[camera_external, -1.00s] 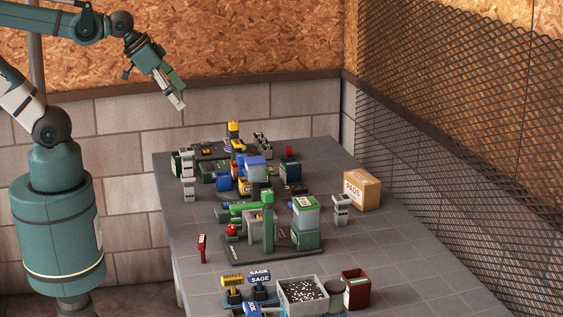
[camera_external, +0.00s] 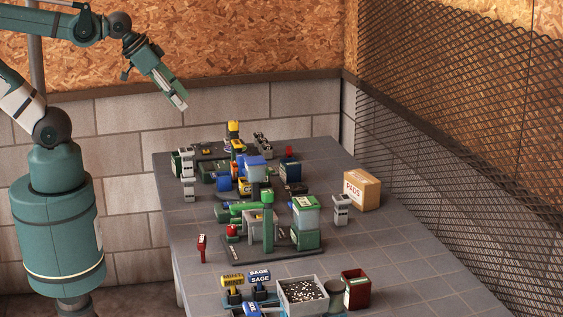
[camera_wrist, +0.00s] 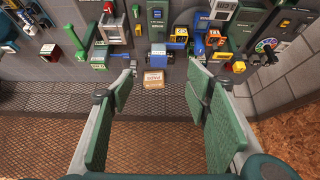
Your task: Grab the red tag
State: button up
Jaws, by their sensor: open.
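The red tag (camera_external: 201,248) is a small upright red piece with a pale marking on its face, near the left edge of the grey table in the external view. It stands apart from the machines. I cannot pick it out for certain in the wrist view. My gripper (camera_external: 178,92) is high above the table's far left end, well away from the tag and angled down to the right. In the wrist view my gripper (camera_wrist: 162,66) has its green-padded fingers spread wide, with nothing between them.
A green mixer machine with a red knob (camera_external: 232,230) stands right of the tag. Farther back are several small machines and a cardboard box (camera_external: 362,190). A grey bin of dark granules (camera_external: 303,292) and a dark red container (camera_external: 356,289) are in front. Bare table surrounds the tag.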

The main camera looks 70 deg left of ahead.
jog(key=c, duration=0.4)
jog(key=shift+c, duration=0.2)
jog(key=n+g+h+b, duration=0.4)
jog(key=n+g+b, duration=0.35)
jog(key=n, duration=0.75)
send_near(202, 239)
jog(key=f, duration=0.1)
jog(key=shift+w+d+f+g+p, duration=0.15)
jog(key=shift+f+g+p, duration=0.2)
jog(key=shift+f, duration=0.3)
jog(key=shift+b+x, duration=0.35)
jog(key=shift+x, duration=1)
